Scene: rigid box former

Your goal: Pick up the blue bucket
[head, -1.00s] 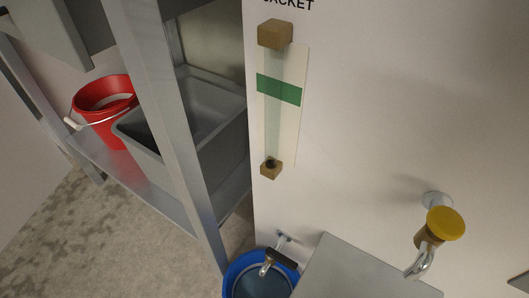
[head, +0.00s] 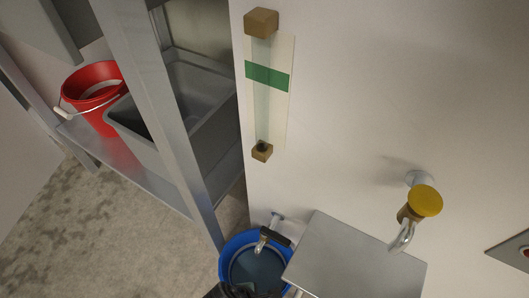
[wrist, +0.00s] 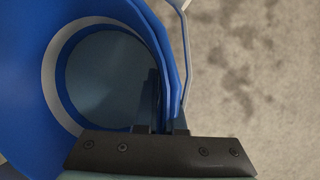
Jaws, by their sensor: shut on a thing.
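The blue bucket (head: 227,266) stands at the bottom middle of the head view, under a small metal spout on the wall. Its inside is dark grey-blue with a paler ring. In the wrist view the bucket (wrist: 22,75) fills the left side, with its rim and wall running between my fingers. My gripper (wrist: 166,95) is shut on the bucket's wall, one finger inside and one outside. The thin pale handle (wrist: 187,70) hangs outside the rim by the outer finger. In the head view only a dark part of my gripper (head: 230,291) shows at the bucket's near side.
A grey metal box (head: 355,258) stands close to the bucket's right. A yellow-capped tap (head: 425,201) and a sight tube (head: 263,90) are on the white wall. To the left, a metal rack (head: 150,90) holds a red bucket (head: 88,85) and a grey tub (head: 200,85).

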